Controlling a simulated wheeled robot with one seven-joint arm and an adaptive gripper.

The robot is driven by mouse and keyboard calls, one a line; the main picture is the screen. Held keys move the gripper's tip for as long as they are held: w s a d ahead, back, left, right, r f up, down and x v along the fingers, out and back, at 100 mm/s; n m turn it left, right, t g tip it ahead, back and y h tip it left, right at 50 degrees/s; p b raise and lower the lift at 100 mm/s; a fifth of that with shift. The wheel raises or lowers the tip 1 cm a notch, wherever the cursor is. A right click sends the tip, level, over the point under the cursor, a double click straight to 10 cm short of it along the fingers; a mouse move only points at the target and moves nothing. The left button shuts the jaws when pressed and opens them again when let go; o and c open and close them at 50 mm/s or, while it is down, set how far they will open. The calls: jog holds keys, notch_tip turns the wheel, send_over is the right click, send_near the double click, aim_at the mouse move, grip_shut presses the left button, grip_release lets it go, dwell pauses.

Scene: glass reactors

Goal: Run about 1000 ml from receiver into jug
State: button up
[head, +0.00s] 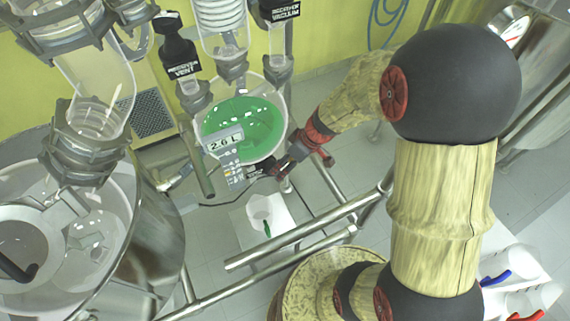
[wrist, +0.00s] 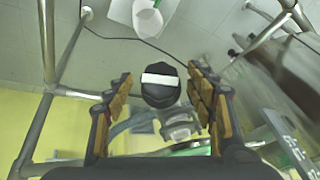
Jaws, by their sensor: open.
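The receiver (head: 268,112) is a round glass vessel holding green liquid. A display (head: 223,141) in front of it appears to read 2.0 L. The jug (head: 262,207) is pale and stands low, below and right of the receiver; it also shows at the top of the wrist view (wrist: 147,20). My gripper (head: 280,170) is at the receiver's lower right. In the wrist view, its open fingers (wrist: 158,98) stand on both sides of a black valve handle (wrist: 160,97) with a white label. I cannot tell whether they touch it. The outlet is not clearly visible.
Black handles marked receiver vent (head: 180,60) and receiver vacuum (head: 283,10) stand above the receiver. Steel frame tubes (head: 305,235) run right of the jug. A large steel vessel (head: 160,225) stands at left. A dark cable (wrist: 120,38) crosses near the jug.

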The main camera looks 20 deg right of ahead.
jog(key=shift+c, duration=1.1)
jog(key=c, duration=0.9)
jog(key=shift+c, duration=0.2)
jog(key=shift+f+b, duration=0.1)
jog(key=shift+b, duration=0.7)
